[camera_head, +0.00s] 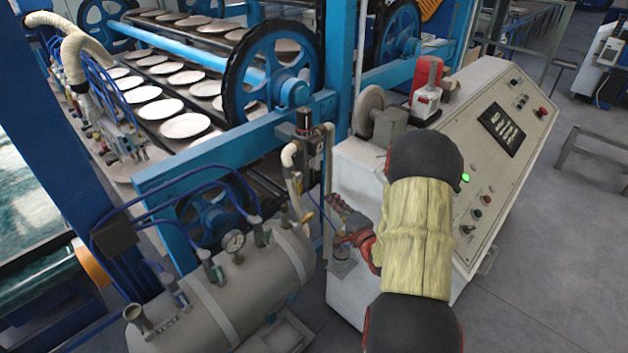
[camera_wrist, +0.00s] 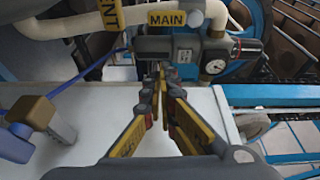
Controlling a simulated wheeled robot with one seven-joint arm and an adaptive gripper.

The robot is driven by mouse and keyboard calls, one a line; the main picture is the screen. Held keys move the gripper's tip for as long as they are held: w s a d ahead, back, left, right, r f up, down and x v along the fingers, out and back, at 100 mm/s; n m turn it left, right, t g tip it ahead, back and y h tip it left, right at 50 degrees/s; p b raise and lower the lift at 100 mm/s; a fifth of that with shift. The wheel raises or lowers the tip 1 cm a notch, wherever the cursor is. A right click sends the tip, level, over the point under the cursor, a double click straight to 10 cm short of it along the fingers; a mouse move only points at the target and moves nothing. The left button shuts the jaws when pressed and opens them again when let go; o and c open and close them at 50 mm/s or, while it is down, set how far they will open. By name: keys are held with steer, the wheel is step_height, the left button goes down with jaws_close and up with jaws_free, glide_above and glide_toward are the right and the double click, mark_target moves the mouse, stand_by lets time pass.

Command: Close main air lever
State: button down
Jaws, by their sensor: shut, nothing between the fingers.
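A yellow MAIN label (camera_wrist: 167,20) sits on a pale hose at the top of the wrist view.
A round gauge (camera_wrist: 215,67) is right of the fingers. A second yellow label (camera_wrist: 110,14) hangs upper left. A brass-coloured fitting (camera_wrist: 31,112) is at lower left. The air tank (camera_head: 250,285) and white control cabinet (camera_head: 500,130) flank my arm.

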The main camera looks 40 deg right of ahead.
mark_target(299, 184)
steer(key=shift+s+d, duration=0.1)
steer(key=shift+d, duration=0.2)
steer(key=w+a+b, duration=0.1)
steer(key=w+b, duration=0.2)
steer(key=w, duration=0.6)
steer(key=shift+w+a+b, duration=0.15)
steer(key=shift+a+b, duration=0.1)
steer(key=shift+b, duration=0.05)
